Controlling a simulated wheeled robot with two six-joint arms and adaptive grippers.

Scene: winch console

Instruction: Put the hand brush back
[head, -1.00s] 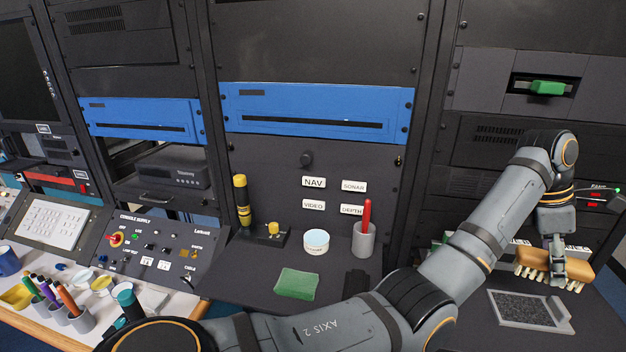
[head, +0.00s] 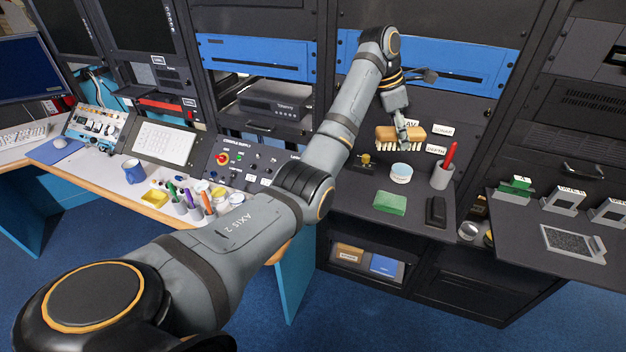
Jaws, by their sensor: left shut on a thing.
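The hand brush (head: 384,134) has a tan-orange body with pale bristles pointing down. My left gripper (head: 403,140) is shut on the middle of the brush from above and holds it in the air in front of the grey rack panel. The brush is above the round white tin (head: 401,172) and the small yellow-knobbed stand (head: 365,160), and it hides part of the label plates behind it. My right gripper is not in view.
On the same ledge are a green cloth (head: 390,203), a black oblong object (head: 436,211) and a grey cup (head: 441,176) with a red marker. An open shelf below holds a brown item (head: 349,253) and a blue one (head: 383,265). A dustpan-like tray (head: 570,242) lies on the right-hand ledge.

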